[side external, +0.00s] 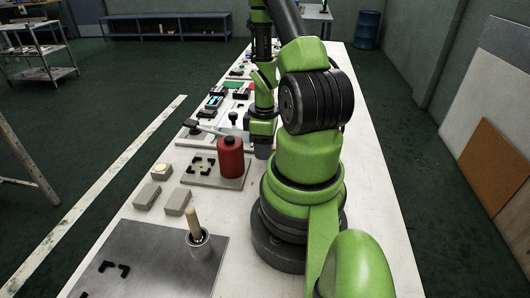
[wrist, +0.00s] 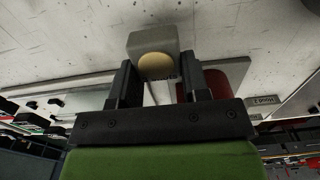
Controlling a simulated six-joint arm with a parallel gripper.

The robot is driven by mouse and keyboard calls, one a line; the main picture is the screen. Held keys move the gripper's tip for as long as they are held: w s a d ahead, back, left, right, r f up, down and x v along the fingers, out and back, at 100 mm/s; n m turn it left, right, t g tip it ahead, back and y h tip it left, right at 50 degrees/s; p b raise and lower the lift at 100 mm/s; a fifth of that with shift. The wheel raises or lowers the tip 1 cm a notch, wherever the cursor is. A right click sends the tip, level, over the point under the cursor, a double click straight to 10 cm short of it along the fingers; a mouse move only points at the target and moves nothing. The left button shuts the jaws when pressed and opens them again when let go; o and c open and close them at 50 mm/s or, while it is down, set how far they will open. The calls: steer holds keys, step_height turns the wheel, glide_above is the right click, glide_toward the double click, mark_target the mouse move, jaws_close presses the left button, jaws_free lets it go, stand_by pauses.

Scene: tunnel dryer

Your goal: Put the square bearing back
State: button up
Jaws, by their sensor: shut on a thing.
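In the wrist view my gripper (wrist: 158,86) shows two dark fingers, shut on a grey square block with a round tan face. I take this block to be the square bearing (wrist: 137,46). It sits at the fingertips against a background of pale tabletop. In the side view my arm hides most of the gripper, and I cannot make out the held block clearly.
A red bottle (side external: 230,158) stands on a grey plate with black corner marks (side external: 201,166). Grey blocks (side external: 178,202) lie nearby, one with a tan disc (side external: 160,169). A cup with a wooden handle (side external: 198,241) stands on a dark sheet (side external: 145,258). Fixtures crowd the far table.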

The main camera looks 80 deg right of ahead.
step_height(320, 180, up, 7)
steer(key=shift+r, duration=0.15)
steer(key=w+d+r, duration=0.1)
steer(key=w+d, duration=0.2)
steer(key=w, duration=0.4)
step_height(320, 180, up, 7)
glide_above(171, 156)
step_height(171, 156, down, 18)
steer(key=shift+w+r, duration=0.1)
steer(key=shift+r, duration=0.05)
steer(key=o, duration=1.1)
steer(key=shift+o, duration=0.2)
